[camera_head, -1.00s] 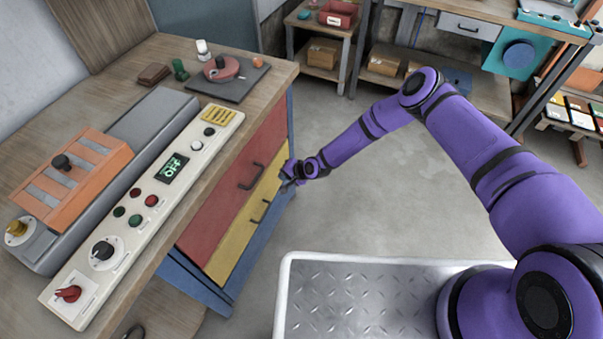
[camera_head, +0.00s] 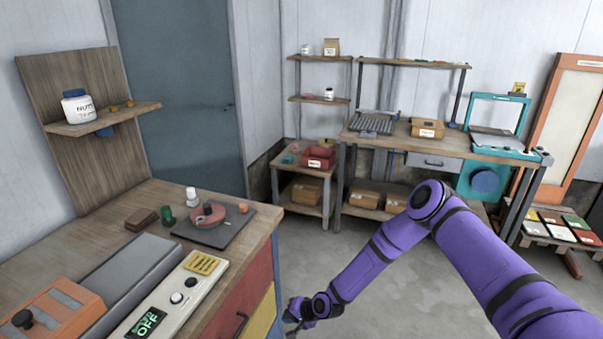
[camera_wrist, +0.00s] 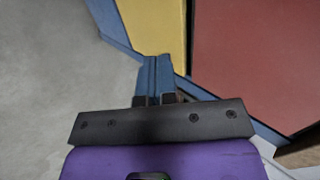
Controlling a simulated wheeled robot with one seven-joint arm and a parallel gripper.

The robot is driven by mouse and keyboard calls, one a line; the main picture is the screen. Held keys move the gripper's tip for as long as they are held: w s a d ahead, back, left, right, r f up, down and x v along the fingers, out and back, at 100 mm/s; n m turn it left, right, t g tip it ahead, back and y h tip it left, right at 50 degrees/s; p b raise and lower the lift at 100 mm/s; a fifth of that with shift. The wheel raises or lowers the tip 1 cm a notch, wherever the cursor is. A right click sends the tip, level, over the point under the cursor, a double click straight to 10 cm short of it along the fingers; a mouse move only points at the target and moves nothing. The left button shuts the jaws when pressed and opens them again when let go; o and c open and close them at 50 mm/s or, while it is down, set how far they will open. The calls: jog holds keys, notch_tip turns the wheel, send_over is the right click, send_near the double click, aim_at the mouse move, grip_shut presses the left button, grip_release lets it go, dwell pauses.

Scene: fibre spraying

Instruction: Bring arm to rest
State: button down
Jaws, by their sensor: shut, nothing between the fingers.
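My purple arm (camera_head: 372,262) reaches down beside the right end of the workbench, and my gripper (camera_head: 291,322) is low at the bottom edge of the head view. In the wrist view my gripper (camera_wrist: 155,98) is shut, with nothing seen between its fingers. It is close in front of the bench cabinet, with its yellow drawer (camera_wrist: 152,25) and red drawer (camera_wrist: 240,60). Whether the fingers touch the cabinet I cannot tell. In the head view the red drawer (camera_head: 238,303) and the yellow drawer (camera_head: 262,318) are partly cut off.
The wooden bench top (camera_head: 128,205) at left holds a control panel (camera_head: 168,308) reading OFF, an orange block (camera_head: 48,318) and a grey plate (camera_head: 232,230). Shelves, cardboard boxes and a second workbench (camera_head: 398,140) stand behind. Grey floor (camera_head: 335,240) is open beyond the arm.

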jog(key=w+d+r+n+h, duration=0.1)
jog(key=w+d+r, duration=0.1)
jog(key=r, duration=0.3)
jog(key=w+d+r+n+h, duration=0.1)
jog(key=w+d+r, duration=0.2)
jog(key=r, duration=0.3)
jog(key=s+d+r+n+h, duration=0.1)
jog(key=d+r+h, duration=0.1)
jog(key=d+r, duration=0.65)
jog(key=d+r+n+t+h, duration=0.1)
jog(key=d+r, duration=0.2)
jog(key=r, duration=1.1)
jog(key=s+d+r+n+h, duration=0.15)
jog(key=d+r, duration=0.35)
jog(key=r, duration=0.6)
jog(key=s+d+r+m+h, duration=0.1)
jog(key=s+d+r, duration=0.4)
jog(key=s+r, duration=0.25)
jog(key=s+d+r+h, duration=0.2)
jog(key=s+d+r, duration=0.3)
jog(key=r, duration=0.4)
jog(key=s+d+r, duration=0.1)
jog(key=s+r, duration=0.1)
jog(key=s, duration=0.9)
jog(key=s+d+r+t, duration=0.1)
jog(key=s+d+r, duration=0.1)
jog(key=s, duration=0.8)
jog(key=shift+s+d+r+m+y, duration=0.35)
jog(key=shift+r+m+y, duration=0.1)
jog(key=shift+r, duration=0.25)
